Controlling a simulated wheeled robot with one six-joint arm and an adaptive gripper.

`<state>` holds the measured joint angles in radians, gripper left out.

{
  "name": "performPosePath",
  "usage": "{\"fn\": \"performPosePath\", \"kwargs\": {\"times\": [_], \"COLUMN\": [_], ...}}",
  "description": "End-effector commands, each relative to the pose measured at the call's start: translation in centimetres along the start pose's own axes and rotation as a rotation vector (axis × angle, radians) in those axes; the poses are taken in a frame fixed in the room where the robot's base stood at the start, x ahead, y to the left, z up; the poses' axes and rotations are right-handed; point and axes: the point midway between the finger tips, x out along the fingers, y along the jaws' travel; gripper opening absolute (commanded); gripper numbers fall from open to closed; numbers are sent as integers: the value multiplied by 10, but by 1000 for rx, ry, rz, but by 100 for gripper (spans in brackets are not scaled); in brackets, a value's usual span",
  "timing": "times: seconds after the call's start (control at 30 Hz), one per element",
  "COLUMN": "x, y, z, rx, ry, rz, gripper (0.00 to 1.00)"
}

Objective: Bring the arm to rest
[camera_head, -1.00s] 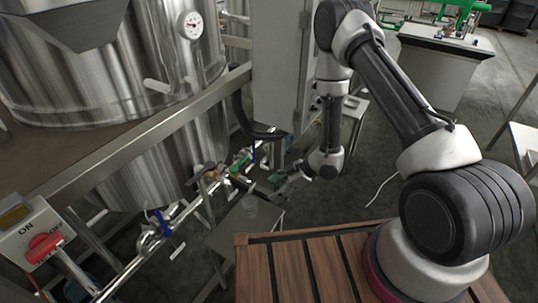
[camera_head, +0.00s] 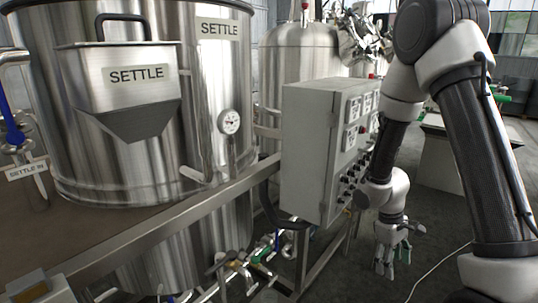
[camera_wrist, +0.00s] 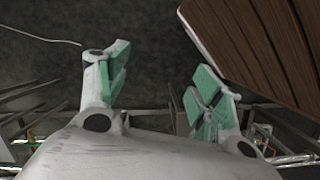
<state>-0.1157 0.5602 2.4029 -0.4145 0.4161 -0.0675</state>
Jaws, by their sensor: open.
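My gripper (camera_head: 393,257) hangs from my arm at the right of the head view, fingers pointing down, beside the grey control cabinet. In the wrist view my gripper (camera_wrist: 160,95) shows its two green-padded fingers spread wide apart, with nothing between them but dark floor. My arm is bent, with its upper links raised at the right of the head view.
A steel tank labelled SETTLE (camera_head: 75,160) fills the left. The grey control cabinet (camera_head: 305,150) stands close to my arm. Pipes and valves (camera_head: 262,252) run low in front. A wooden slatted surface (camera_wrist: 262,45) shows in the wrist view. Dark floor (camera_head: 435,225) is open at the right.

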Motion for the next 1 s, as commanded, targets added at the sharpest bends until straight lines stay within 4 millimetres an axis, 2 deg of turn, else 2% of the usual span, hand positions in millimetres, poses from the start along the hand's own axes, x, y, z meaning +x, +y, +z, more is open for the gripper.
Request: {"fn": "performPosePath", "kwargs": {"times": [0.03,0.1,0.2,0.4,0.6,0.7,0.83,1.0], "x": [-29,-62,-105,-172,-223,-245,-266,-279], "y": [3,0,-8,-36,-60,-63,-63,-63], "z": [17,42,77,136,176,188,201,210], "rx": [69,158,273,445,544,571,588,601], "ry": [-1,-9,-1,87,286,411,528,595], "rz": [6,-1,-20,-76,-101,-80,-44,-23], "gripper": [66,66,66,66,66,66,66,66]}}
